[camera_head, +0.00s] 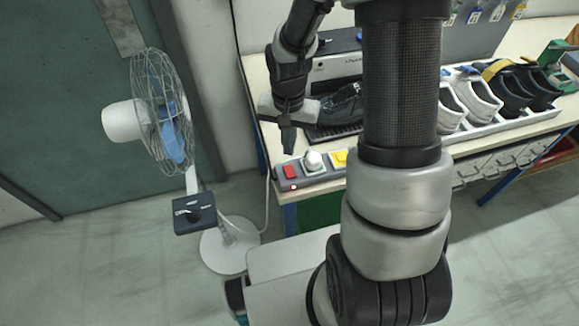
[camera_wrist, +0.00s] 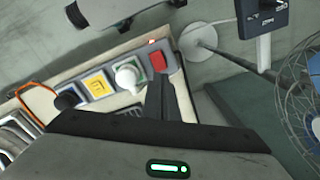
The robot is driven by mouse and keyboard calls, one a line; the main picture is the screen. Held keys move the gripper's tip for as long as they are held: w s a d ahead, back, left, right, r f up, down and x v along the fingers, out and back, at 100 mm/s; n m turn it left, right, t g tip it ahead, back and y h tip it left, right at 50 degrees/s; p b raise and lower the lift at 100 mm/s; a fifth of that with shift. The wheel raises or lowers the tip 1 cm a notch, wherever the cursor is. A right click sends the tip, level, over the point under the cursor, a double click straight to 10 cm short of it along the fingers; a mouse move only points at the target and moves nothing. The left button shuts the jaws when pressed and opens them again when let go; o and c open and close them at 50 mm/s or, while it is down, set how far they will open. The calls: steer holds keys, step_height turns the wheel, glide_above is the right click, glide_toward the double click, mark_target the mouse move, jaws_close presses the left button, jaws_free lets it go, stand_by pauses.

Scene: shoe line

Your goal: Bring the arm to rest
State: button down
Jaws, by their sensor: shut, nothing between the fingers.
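My gripper (camera_head: 288,140) hangs with its fingers pointing down near the left front corner of the workbench, above and just behind the button panel (camera_head: 314,171). Its fingers are together and hold nothing. In the wrist view my gripper (camera_wrist: 160,82) shows as dark fingers just below the red button (camera_wrist: 158,62). The panel has a red button, a white round knob (camera_wrist: 128,76) and a yellow button (camera_wrist: 97,85). I cannot tell whether the fingertips touch the panel. The arm reaches up and over the bench.
A standing fan (camera_head: 160,110) with a control box (camera_head: 200,213) stands left of the bench. Behind my gripper a black shoe (camera_head: 342,107) sits at a machine. Several white and black shoes (camera_head: 480,97) stand in a rack at right. Floor at far left is clear.

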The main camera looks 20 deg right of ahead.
stand_by(0.4)
steer(key=s+r+n+t, duration=0.2)
steer(key=r, duration=0.7)
steer(key=s+r+n+t, duration=0.1)
steer(key=s+r, duration=0.1)
steer(key=r, duration=0.7)
steer(key=s+r+n+t, duration=0.2)
steer(key=s+r+n, duration=0.1)
steer(key=s+r, duration=0.6)
steer(key=shift+s+r+t, duration=0.15)
steer(key=shift+s+t, duration=0.15)
steer(key=shift+s, duration=0.15)
steer(key=shift+w, duration=0.1)
steer(key=w+f+n+g, duration=0.2)
steer(key=w+f+n, duration=0.5)
steer(key=f+n, duration=0.2)
steer(key=w+f+n+g+b, duration=0.1)
steer(key=w+f+n+g, duration=0.2)
steer(key=w+f+n, duration=0.4)
step_height(320, 180, down, 4)
steer(key=shift+f+n+g+b, duration=0.1)
steer(key=shift+n+g+b, duration=0.2)
steer(key=shift+n, duration=0.7)
